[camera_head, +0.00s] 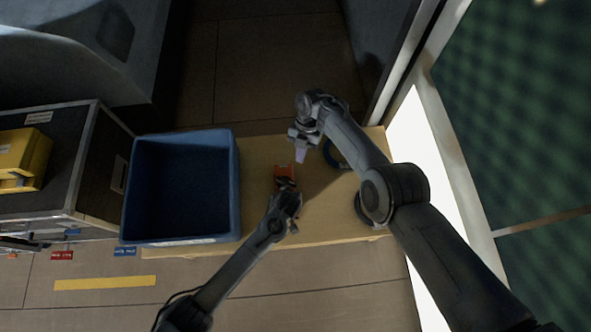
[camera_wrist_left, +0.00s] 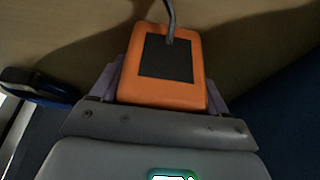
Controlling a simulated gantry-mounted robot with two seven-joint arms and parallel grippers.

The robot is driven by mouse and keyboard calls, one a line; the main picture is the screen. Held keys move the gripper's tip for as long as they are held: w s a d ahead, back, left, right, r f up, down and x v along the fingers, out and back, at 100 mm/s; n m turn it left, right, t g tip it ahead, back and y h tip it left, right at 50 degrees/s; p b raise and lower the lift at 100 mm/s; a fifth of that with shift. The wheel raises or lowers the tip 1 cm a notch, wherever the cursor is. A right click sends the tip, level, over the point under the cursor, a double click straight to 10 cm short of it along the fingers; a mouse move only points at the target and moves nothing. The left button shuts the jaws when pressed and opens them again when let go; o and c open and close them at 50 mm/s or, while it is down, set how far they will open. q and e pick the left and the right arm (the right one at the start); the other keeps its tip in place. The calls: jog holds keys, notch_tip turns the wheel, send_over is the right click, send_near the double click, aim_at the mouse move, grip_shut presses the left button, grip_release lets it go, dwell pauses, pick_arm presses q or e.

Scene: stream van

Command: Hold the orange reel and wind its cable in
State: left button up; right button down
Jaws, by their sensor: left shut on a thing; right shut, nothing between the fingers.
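The orange reel (camera_head: 285,171) is on the wooden bench, just left of the middle in the head view. In the left wrist view the orange reel (camera_wrist_left: 165,90) is a box with a dark square panel and a grey crank standing up from it. My left gripper (camera_head: 286,183) is shut on the reel, with its fingers on both sides of the body. My right gripper (camera_head: 301,154) is shut and empty, just above and right of the reel. I cannot make out the cable.
A blue crate (camera_head: 237,190) stands left of the reel on the bench (camera_head: 325,215). A blue ring-shaped thing (camera_head: 333,156) lies partly behind my right arm. A dark case with a yellow box (camera_head: 22,160) is at the far left. The bench front is clear.

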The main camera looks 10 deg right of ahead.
aim_at(296, 184)
jog(key=shift+s+a+f, duration=0.4)
jog(key=shift+s+f, duration=0.05)
jog(key=shift+s, duration=0.3)
jog(key=shift+s+a+f, duration=0.35)
jog(key=shift+s+f, duration=0.1)
jog(key=shift+s, duration=0.35)
jog(key=shift+s+a+f, duration=0.4)
jog(key=shift+s+f, duration=0.05)
jog(key=shift+s, duration=0.3)
jog(key=shift+s+d, duration=0.15)
jog(key=shift+s, duration=0.75)
jog(key=shift+s+m, duration=0.35)
jog(key=shift+m, duration=0.45)
jog(key=shift+s+f, duration=0.2)
jog(key=shift+s, duration=0.1)
dwell(0.7)
jog(key=shift+w, duration=0.15)
dwell(0.5)
